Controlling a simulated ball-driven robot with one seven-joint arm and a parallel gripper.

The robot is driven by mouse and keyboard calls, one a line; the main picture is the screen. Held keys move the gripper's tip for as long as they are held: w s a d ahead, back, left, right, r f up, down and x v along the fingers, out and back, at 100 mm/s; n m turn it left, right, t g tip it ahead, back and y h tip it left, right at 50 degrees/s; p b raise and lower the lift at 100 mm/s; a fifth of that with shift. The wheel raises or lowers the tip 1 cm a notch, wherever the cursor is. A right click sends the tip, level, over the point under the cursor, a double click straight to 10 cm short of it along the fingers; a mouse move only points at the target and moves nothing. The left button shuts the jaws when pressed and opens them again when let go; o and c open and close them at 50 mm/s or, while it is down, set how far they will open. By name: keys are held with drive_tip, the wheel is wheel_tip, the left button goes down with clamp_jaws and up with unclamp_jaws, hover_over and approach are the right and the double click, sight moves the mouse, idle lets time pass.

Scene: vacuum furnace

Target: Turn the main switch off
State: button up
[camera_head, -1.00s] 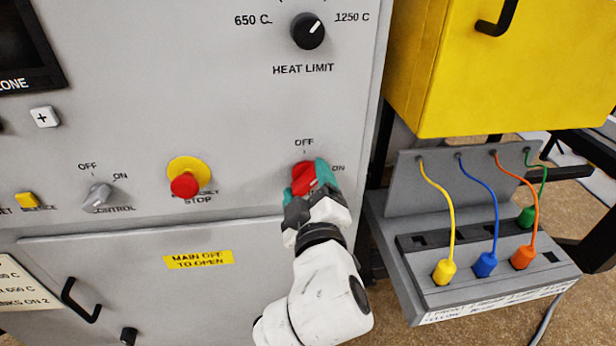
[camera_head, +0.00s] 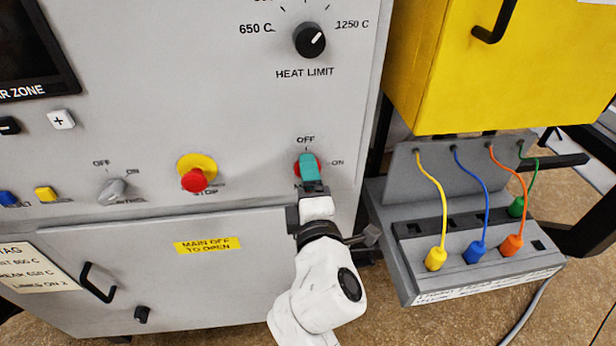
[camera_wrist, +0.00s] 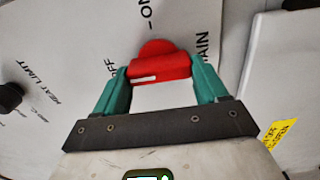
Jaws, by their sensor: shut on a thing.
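The red main switch (camera_head: 297,169) is on the grey panel, mostly covered by my gripper in the head view. OFF is printed above it and ON to its right. In the wrist view the red handle (camera_wrist: 160,67) lies between my two teal fingers, which touch its two ends. A white mark on the handle is at its left end there, on the side of the OFF label. My gripper (camera_head: 309,168) is shut on the handle and looks upright in the head view.
A red and yellow stop button (camera_head: 194,178) and a grey control switch (camera_head: 112,189) are to the left. The heat limit knob (camera_head: 309,40) is above. A yellow box (camera_head: 490,80) and a grey socket unit with coloured cables (camera_head: 480,270) stand to the right.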

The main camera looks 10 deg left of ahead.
drive_tip(key=shift+r, duration=0.1)
idle(0.3)
drive_tip(key=o, duration=1.1)
drive_tip(key=shift+w, duration=0.1)
drive_tip(key=shift+c, duration=0.2)
drive_tip(key=b+v, duration=0.1)
drive_tip(key=v, duration=1)
